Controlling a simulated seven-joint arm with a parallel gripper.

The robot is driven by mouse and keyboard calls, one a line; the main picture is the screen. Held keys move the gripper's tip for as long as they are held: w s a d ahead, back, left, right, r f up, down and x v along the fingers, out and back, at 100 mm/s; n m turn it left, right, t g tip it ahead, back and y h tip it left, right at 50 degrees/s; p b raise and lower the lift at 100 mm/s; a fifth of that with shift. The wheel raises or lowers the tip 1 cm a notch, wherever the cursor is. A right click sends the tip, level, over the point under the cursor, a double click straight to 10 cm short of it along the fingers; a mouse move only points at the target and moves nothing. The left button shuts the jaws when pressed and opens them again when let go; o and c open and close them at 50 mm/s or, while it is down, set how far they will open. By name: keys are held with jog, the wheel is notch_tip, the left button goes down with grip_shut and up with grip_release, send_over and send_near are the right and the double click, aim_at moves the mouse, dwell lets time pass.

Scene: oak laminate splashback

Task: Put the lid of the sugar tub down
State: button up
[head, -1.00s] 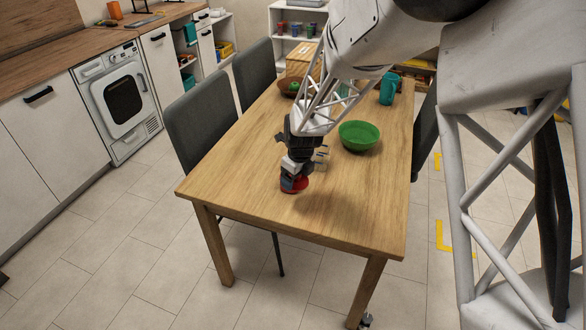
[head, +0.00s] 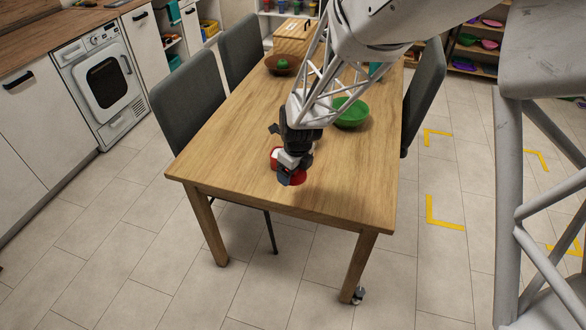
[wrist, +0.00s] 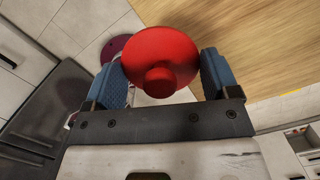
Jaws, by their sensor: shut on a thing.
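The red lid (wrist: 160,62), round with a knob, is held between the two blue fingers of my gripper (wrist: 160,78) in the wrist view. In the head view my gripper (head: 292,172) points down near the table's front edge, and the red of the lid (head: 296,179) shows around the fingertips. It hangs low; I cannot tell if it touches the table. A red and white thing (head: 275,156), perhaps the sugar tub, shows just left of the gripper, mostly hidden. In the wrist view a dark purplish-red round thing (wrist: 115,46) lies partly behind the lid.
The wooden table (head: 235,165) has bare room at its left and front right. A green bowl (head: 352,114) stands behind my gripper. A brown bowl (head: 280,65) and a wooden box (head: 293,36) are at the far end. Grey chairs (head: 187,110) line the left side.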

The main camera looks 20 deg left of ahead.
jog(key=shift+w, duration=0.1)
dwell(0.4)
send_over(266, 142)
jog(key=shift+s+d+f, duration=0.1)
jog(key=shift+s+d, duration=0.1)
jog(key=shift+d, duration=0.1)
jog(key=shift+f, duration=0.15)
dwell(0.4)
jog(key=shift+f, duration=2.95)
jog(key=shift+f, duration=1.9)
jog(key=shift+f, duration=0.15)
jog(key=o, duration=0.8)
